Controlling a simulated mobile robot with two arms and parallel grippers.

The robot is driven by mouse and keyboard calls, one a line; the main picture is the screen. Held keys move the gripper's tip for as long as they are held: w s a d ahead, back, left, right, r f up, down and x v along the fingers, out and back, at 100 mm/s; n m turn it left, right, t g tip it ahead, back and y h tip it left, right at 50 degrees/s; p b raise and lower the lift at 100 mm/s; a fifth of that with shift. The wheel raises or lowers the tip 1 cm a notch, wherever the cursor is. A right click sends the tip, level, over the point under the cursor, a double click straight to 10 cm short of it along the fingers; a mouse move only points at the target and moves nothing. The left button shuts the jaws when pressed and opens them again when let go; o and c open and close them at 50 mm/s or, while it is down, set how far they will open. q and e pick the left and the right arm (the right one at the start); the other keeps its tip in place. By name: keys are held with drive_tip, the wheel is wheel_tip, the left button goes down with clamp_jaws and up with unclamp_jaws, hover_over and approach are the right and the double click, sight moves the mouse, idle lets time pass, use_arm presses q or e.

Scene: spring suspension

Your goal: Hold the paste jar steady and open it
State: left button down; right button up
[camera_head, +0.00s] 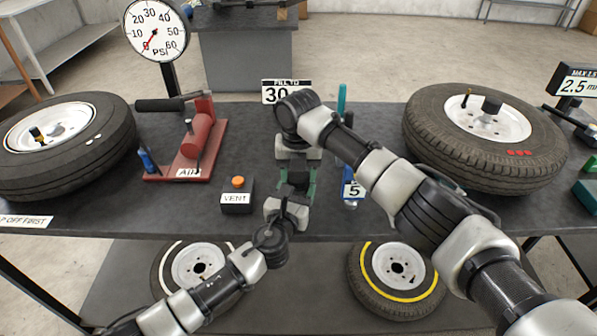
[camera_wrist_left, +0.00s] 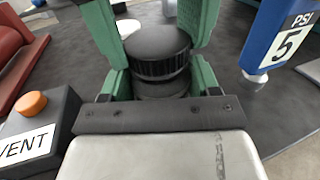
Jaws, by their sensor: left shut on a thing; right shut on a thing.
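The paste jar (camera_wrist_left: 160,86) is dark and upright, with a ridged black lid (camera_wrist_left: 158,50), seen in the left wrist view. My left gripper (camera_wrist_left: 160,84) has green fingers on both sides of the jar and is shut on its lower part. My right gripper (camera_head: 297,164) comes down from above, over the left one, in the head view. Green fingers flank the lid in the left wrist view, and the right gripper is shut on it. In the head view the grippers mostly hide the jar. The lid appears to sit on the jar; whether it is loosened cannot be told.
The VENT box with orange button (camera_head: 238,196) stands left of the grippers, near the red air pump (camera_head: 196,145). A blue PSI gauge (camera_head: 352,190) stands close on the right. Tires (camera_head: 70,150) and (camera_head: 480,140) flank the bench. A sign (camera_head: 275,93) stands behind.

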sight(298, 175)
use_arm(q)
drive_tip(key=shift+f, duration=0.1)
idle(0.3)
use_arm(e)
drive_tip(key=shift+r, duration=1.1)
drive_tip(key=shift+r, duration=2)
use_arm(q)
drive_tip(key=shift+c, duration=0.8)
unclamp_jaws()
